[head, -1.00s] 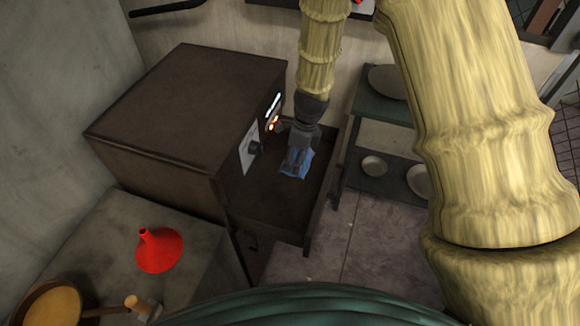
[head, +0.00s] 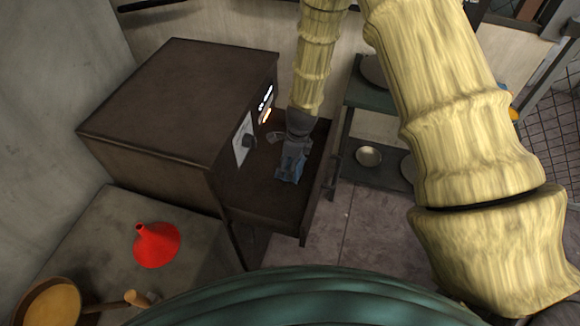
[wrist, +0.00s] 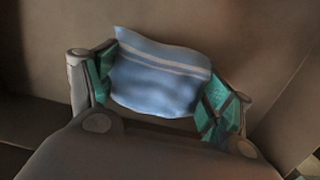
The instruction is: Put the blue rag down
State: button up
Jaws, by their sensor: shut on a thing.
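The blue rag (head: 289,169) is at my gripper's tip, over a dark brown shelf-like surface (head: 256,199) beside a dark cabinet. In the wrist view the rag (wrist: 160,75) is light blue with pale stripes and spans the space between the two green-padded fingers. My gripper (head: 292,162) points down and is shut on the rag; it also shows in the wrist view (wrist: 158,90). Brown surface shows behind the rag. I cannot tell whether the rag touches it.
The dark cabinet (head: 170,110) with a dial panel stands to the left. A red funnel (head: 156,244) and a wooden-handled pan (head: 50,303) sit on a grey counter. A green shelf rack (head: 372,98) with bowls stands to the right. Grey floor shows between.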

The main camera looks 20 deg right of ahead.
jog(key=shift+s+f, duration=0.55)
jog(key=shift+s, duration=0.05)
jog(key=shift+f, duration=0.3)
jog(key=shift+w+f, duration=0.35)
jog(key=shift+f, duration=0.1)
jog(key=shift+s, duration=0.2)
jog(key=o, duration=1.3)
jog(key=shift+w, duration=0.15)
jog(key=shift+r, duration=0.1)
jog(key=shift+s+d+r+b, duration=0.2)
jog(key=shift+d+r, duration=0.05)
jog(key=shift+r, duration=1.75)
jog(key=shift+s+d+r+b, duration=0.15)
jog(key=shift+d+r+b, duration=0.1)
jog(key=shift+r, duration=1.8)
jog(key=shift+s+d+r+b, duration=0.2)
jog(key=shift+d+r, duration=0.05)
jog(key=shift+r, duration=1.75)
